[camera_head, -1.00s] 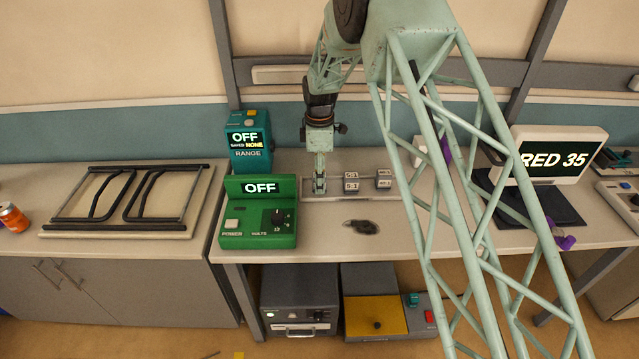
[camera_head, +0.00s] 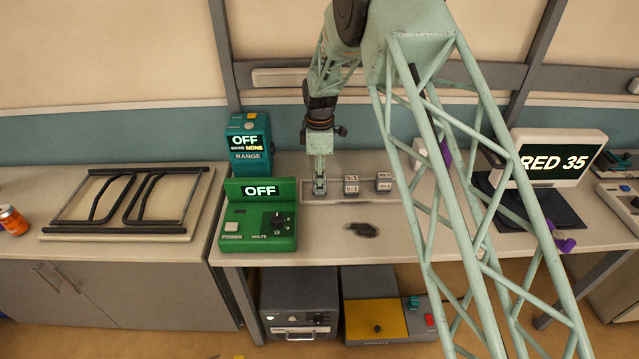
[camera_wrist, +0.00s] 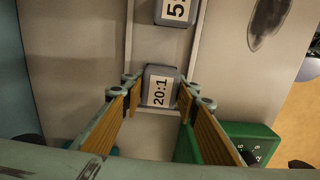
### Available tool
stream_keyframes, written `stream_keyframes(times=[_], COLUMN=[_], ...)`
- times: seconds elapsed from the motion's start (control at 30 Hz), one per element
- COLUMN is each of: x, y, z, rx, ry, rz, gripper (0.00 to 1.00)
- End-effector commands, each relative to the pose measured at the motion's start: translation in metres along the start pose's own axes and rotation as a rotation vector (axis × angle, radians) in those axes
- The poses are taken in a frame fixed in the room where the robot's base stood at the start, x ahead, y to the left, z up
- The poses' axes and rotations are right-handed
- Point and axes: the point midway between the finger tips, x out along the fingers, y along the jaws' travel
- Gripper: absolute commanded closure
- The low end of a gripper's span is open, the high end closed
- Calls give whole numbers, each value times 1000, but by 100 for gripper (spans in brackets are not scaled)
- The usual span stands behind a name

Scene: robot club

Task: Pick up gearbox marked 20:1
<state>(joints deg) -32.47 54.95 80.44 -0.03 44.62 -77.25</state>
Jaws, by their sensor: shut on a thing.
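The gearbox marked 20:1 (camera_wrist: 159,88) is a small grey block with a white label, seen in the wrist view between my gripper's two fingers. My gripper (camera_wrist: 157,92) has its tan-padded fingers on either side of it and is shut on it. In the head view my gripper (camera_head: 319,189) points down at the left end of a shallow tray (camera_head: 336,197), where its fingers mostly hide the block. A gearbox marked 5:1 (camera_head: 351,186) stands to the right, also seen in the wrist view (camera_wrist: 176,11). Another gearbox (camera_head: 384,182) stands further right, its label too small to read surely.
A green power unit (camera_head: 260,220) reading OFF stands close to the left of my gripper, with a teal range unit (camera_head: 249,145) behind it. A dark flat patch (camera_head: 362,229) lies in front of the tray. A monitor (camera_head: 560,157) stands at the right.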

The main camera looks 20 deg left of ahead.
Motion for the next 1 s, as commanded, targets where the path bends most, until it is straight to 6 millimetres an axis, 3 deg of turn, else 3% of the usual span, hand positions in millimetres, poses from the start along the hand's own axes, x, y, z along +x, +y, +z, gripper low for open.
stream_keyframes(times=[0.53,0.77,1.0], x=[-36,-36,-40], y=[0,-18,-49], z=[0,4,12], rx=[0,0,0], ry=[1,0,0], rz=[1,0,-1], gripper=[86,86,86])
